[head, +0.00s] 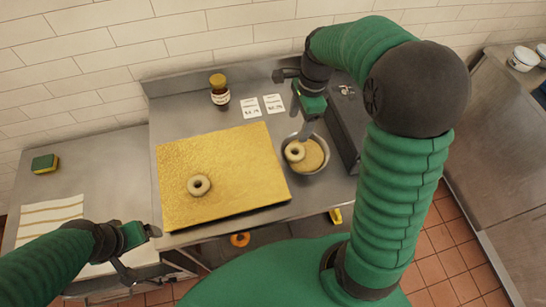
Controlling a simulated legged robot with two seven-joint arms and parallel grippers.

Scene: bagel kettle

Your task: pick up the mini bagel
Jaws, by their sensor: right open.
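A second pale ring-shaped bagel (295,151) rests at the left side of a metal bowl (318,168) of tan, grainy contents. My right gripper (301,122) is open, pointing down just above and behind the bowl, close to the bagel in it. Whether a finger touches that bagel is hard to tell. My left gripper (140,254) is open and empty near the counter's front edge, left of and below the board.
A sponge (45,163) and striped cloth (48,218) lie at left. A dark box (345,120) is right of the bowl. An orange ring (240,239) lies below the counter.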

